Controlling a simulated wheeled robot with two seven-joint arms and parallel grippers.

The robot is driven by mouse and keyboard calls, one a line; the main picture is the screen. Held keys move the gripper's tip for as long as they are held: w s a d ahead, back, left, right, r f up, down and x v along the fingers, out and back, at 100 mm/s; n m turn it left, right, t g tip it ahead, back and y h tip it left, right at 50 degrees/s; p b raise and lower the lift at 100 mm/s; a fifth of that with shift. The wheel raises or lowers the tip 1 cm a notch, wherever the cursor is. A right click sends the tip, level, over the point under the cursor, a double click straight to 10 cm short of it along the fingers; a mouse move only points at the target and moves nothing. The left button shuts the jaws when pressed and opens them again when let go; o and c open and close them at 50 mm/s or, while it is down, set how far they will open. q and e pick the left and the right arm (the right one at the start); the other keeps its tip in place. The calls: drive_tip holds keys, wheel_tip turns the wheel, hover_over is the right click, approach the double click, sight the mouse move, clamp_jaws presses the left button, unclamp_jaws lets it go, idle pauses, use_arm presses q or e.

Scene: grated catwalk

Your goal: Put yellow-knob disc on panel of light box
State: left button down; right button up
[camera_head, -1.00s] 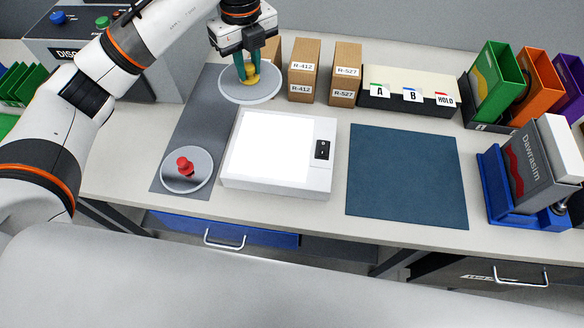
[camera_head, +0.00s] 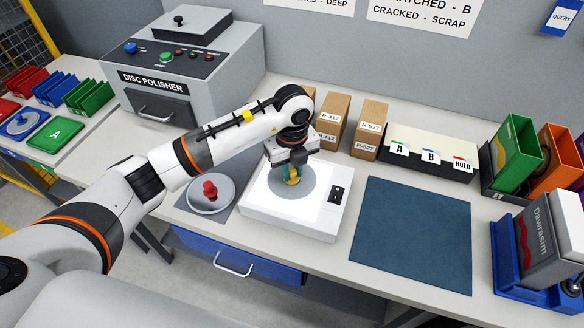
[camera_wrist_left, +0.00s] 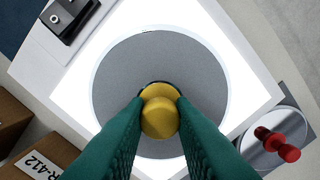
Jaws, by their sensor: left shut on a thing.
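The yellow-knob disc (camera_head: 309,184) is a round grey plate with a yellow knob. It is over the lit white panel of the light box (camera_head: 272,212), near the panel's middle. My left gripper (camera_head: 291,178) is shut on the yellow knob. In the left wrist view the green fingers (camera_wrist_left: 160,125) pinch the knob (camera_wrist_left: 159,113), and the grey disc (camera_wrist_left: 125,80) lies within the bright panel (camera_wrist_left: 80,90). I cannot tell whether the disc touches the panel. My right gripper is not in view.
A red-knob disc (camera_head: 222,199) lies on the grey mat left of the light box. The box's black switch (camera_head: 336,195) is at its right. Brown cartons (camera_head: 333,121) and an A/B/HOLD file box (camera_head: 425,160) stand behind. A blue mat (camera_head: 415,235) is clear.

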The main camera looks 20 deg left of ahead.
use_arm(q)
drive_tip(key=shift+f, duration=0.35)
drive_tip(key=shift+f, duration=0.1)
drive_tip(key=shift+f, duration=0.15)
drive_tip(key=c, duration=1.2)
unclamp_jaws()
drive_tip(key=shift+c, duration=0.2)
